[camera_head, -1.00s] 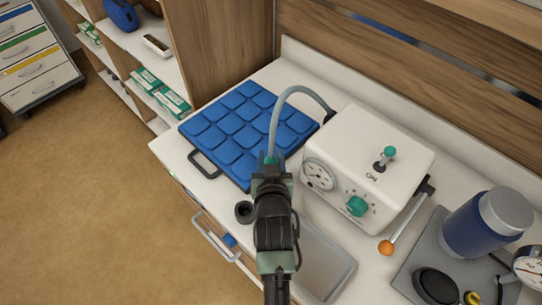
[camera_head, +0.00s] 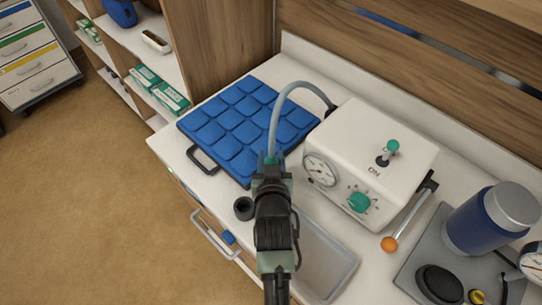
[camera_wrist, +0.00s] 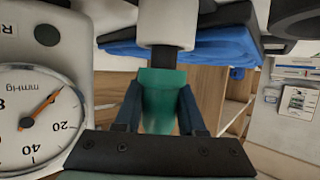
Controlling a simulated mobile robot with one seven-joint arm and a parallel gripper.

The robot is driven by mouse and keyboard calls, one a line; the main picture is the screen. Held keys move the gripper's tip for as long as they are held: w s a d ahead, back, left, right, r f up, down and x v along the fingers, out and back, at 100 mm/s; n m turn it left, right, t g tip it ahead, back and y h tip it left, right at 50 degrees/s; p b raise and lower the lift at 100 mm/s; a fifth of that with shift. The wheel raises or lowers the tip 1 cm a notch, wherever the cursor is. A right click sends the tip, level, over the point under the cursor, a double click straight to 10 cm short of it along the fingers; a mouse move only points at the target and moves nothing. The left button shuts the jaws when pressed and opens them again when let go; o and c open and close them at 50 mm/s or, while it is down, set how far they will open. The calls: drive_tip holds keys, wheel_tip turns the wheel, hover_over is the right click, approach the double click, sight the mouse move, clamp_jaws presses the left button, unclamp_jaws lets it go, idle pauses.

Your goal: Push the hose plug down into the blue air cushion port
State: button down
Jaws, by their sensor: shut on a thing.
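My gripper (camera_head: 271,165) is shut on the hose plug, above the counter at the cushion's near right corner. In the wrist view the hose plug (camera_wrist: 160,98) is a teal block between the two fingers, with a dark neck and a pale hose end above. The grey hose (camera_head: 273,125) arches from the plug to the back of the pump. The blue air cushion (camera_head: 235,122) lies flat on the counter, with dark gaps between its cells. A black round cup (camera_head: 244,208), apparently the port, stands just left of my gripper. Its inside is too small to read.
The white pump box (camera_head: 375,150) with a gauge stands right of my gripper.

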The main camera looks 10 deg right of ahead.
drive_tip(key=shift+f+b, duration=0.65)
drive_tip(key=shift+f, duration=0.2)
drive_tip(key=shift+c, duration=2.1)
unclamp_jaws()
drive_tip(key=v, duration=1.3)
drive_tip(key=shift+b, duration=0.3)
